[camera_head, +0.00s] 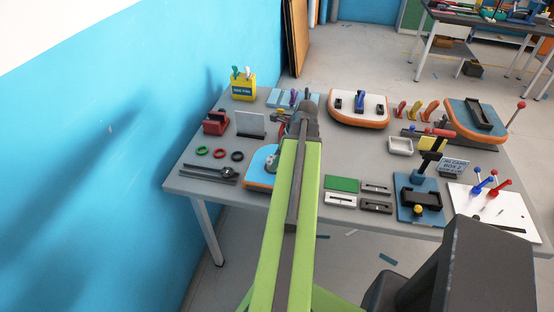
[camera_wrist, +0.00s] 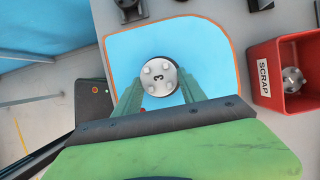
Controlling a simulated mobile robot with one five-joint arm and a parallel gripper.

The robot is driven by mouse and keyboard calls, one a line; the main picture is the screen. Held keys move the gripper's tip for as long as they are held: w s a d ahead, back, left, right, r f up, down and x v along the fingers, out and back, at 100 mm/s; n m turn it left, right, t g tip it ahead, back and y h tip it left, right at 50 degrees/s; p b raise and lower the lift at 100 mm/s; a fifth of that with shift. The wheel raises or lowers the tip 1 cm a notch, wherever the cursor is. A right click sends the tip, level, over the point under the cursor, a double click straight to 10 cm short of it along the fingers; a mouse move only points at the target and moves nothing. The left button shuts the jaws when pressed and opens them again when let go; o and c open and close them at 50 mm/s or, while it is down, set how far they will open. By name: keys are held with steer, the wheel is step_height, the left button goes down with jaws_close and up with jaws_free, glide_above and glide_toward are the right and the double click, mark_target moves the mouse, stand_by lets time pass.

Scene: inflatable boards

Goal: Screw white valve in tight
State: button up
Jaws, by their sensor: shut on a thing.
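The white valve (camera_wrist: 160,76) shows in the wrist view as a round, pale grey-white cap with a dark 3 and several light studs on its face. It sits over the blue inflatable board (camera_wrist: 215,50), which has an orange edge. My gripper (camera_wrist: 158,88) has its green fingers on both sides of the valve and is shut on it. The valve's underside and threads are hidden, so I cannot tell how deep it sits. In the head view the board (camera_head: 258,176) is partly behind my green arm.
A red bin (camera_wrist: 262,75) labelled SCRAP stands right of the board with a similar round valve (camera_wrist: 293,78) in it. A dark device (camera_wrist: 94,95) lies at the board's left. Green, red and black rings (camera_head: 220,153) lie on the grey table (camera_head: 310,220) left of the board.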

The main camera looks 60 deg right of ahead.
steer(key=shift+f, duration=0.3)
steer(key=o, duration=1.4)
steer(key=shift+r, duration=0.1)
steer(key=p+v, duration=1.6)
steer(key=v, duration=0.1)
steer(key=shift+r, duration=0.25)
